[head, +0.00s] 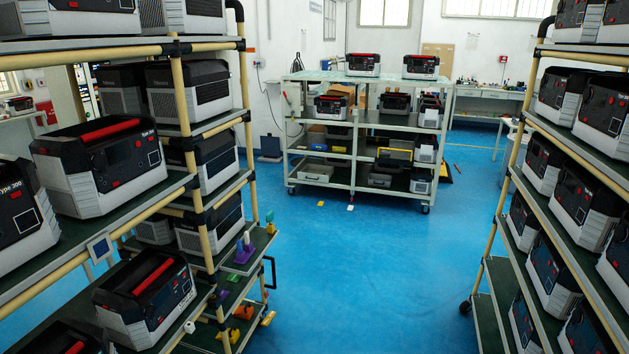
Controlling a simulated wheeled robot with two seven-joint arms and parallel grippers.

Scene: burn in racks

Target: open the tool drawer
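I cannot make out a tool drawer for certain in the head view. A shelved cart (355,161) stands ahead across the blue floor. Its shelves hold boxes, among them a dark case with a yellow edge (394,154) and grey trays (316,172). At the back right a workbench (487,91) stands by the wall, too small to show whether it has a drawer. Neither of my grippers is in view.
A rack (186,104) of power units fills the left side, with small coloured parts on its lower shelves. Another rack (573,154) stands at the right. The blue floor (370,270) between them is clear, except for small yellow and white pieces near the cart.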

